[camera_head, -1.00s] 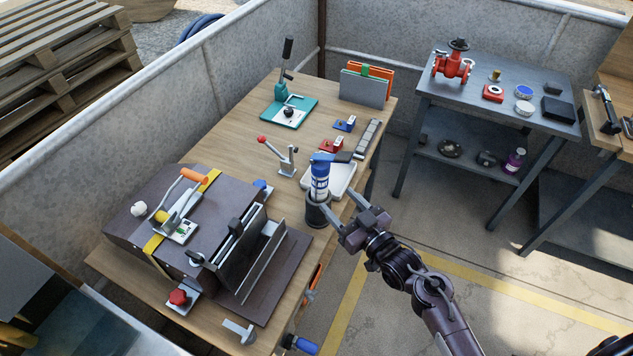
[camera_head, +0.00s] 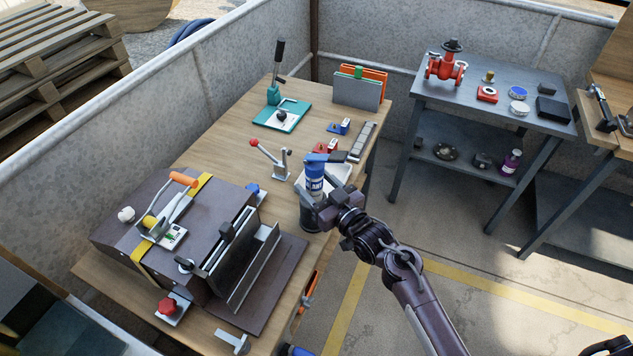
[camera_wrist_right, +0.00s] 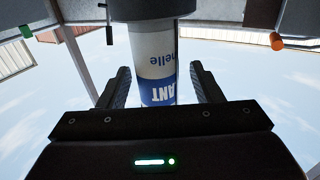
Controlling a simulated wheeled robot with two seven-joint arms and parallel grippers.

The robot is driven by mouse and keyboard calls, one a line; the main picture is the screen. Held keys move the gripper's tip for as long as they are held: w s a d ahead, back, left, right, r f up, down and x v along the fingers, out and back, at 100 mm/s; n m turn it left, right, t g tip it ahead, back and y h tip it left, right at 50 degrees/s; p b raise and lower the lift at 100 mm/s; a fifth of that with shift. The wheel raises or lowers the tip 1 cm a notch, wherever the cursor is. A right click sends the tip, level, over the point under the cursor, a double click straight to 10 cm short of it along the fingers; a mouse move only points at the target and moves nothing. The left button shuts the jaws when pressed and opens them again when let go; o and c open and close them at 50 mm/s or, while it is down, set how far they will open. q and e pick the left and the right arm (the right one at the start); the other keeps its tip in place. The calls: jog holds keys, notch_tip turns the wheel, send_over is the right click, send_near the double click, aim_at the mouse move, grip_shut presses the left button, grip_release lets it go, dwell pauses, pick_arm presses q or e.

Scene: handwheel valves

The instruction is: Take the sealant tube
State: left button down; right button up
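The sealant tube (camera_head: 315,177) is blue and white with a blue cap. It stands upright in a dark round holder (camera_head: 308,216) near the right edge of the wooden workbench. My right gripper (camera_head: 319,208) is at the tube from the right, just above the holder. In the right wrist view the tube (camera_wrist_right: 157,60) appears upside down between the two dark fingers of my right gripper (camera_wrist_right: 162,80). A gap shows on each side, so the fingers are open around it. The lower tube is hidden in the holder.
A white tray (camera_head: 340,172) lies just behind the tube. A lever clamp (camera_head: 272,158) stands to the left, and a brown case (camera_head: 130,232) fills the front left of the workbench. A grey table (camera_head: 440,95) with a red valve (camera_head: 445,68) stands at the right.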

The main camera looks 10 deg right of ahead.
aim_at(317, 159)
jog(key=c, duration=0.9)
jog(key=shift+r, duration=0.1)
notch_tip(317, 159, up, 12)
jog(key=p, duration=1)
jog(key=shift+p, duration=0.4)
